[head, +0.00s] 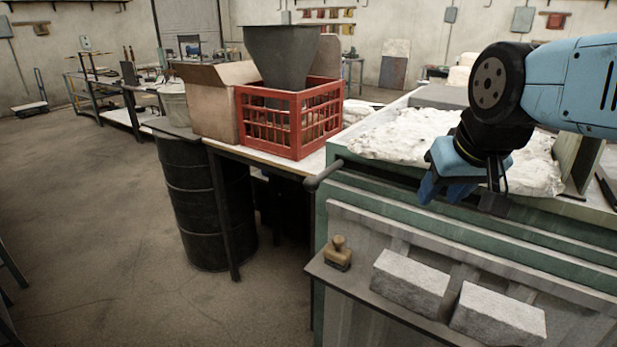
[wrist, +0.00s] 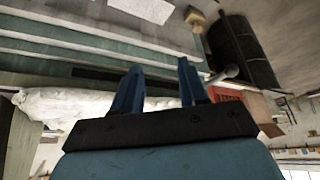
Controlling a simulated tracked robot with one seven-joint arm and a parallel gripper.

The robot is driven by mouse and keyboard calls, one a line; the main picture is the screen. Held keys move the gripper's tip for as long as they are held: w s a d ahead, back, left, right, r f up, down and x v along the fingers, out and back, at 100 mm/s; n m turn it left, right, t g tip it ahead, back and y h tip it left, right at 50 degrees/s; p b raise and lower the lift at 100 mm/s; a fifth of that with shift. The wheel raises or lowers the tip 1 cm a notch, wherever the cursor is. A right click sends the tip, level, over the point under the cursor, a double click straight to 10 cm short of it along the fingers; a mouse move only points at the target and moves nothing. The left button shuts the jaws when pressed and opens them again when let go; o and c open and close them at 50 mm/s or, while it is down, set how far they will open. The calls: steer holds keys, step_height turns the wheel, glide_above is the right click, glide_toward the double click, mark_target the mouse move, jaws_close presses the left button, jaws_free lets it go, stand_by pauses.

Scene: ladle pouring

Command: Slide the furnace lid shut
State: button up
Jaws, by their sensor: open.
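The green furnace (head: 340,215) fills the right of the head view, and its side shows upside down in the wrist view (wrist: 60,45). A white, lumpy layer (head: 385,140) lies on its top; I cannot tell whether it belongs to the lid. A dark round bar (head: 325,174) sticks out at the furnace's left corner; it also shows in the wrist view (wrist: 226,73). My gripper (head: 462,197) hangs over the furnace's front edge, right of the bar and apart from it. Its two blue fingers (wrist: 161,70) are spread with nothing between them.
A ledge (head: 350,290) on the furnace's front carries two grey blocks (head: 410,283) (head: 497,314) and a small brown stamp-like object (head: 338,254). Left of the furnace, a table holds a red crate (head: 270,140) and a cardboard box (head: 207,100). A dark barrel (head: 205,205) stands beside it.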

steer(key=shift+w+a, duration=0.1)
steer(key=shift+w, duration=0.05)
steer(key=o, duration=0.3)
steer(key=shift+a, duration=0.1)
steer(key=shift+o, duration=0.7)
steer(key=shift+w+a+f+n+g, duration=0.1)
steer(key=shift+w+f+n+g, duration=0.15)
steer(key=shift+n+g, duration=0.2)
steer(key=shift+o, duration=0.3)
steer(key=w+a+f+n+g+h, duration=0.2)
steer(key=w+f+n+g+h, duration=0.1)
steer(key=w+f+n+h, duration=0.1)
steer(key=shift+w+n+g+h, duration=0.4)
steer(key=shift+w+n, duration=0.1)
steer(key=shift+n, duration=0.65)
steer(key=n+t+h, duration=0.9)
steer(key=n+t, duration=0.2)
steer(key=n, duration=0.6)
glide_toward(305, 188)
steer(key=x, duration=1.2)
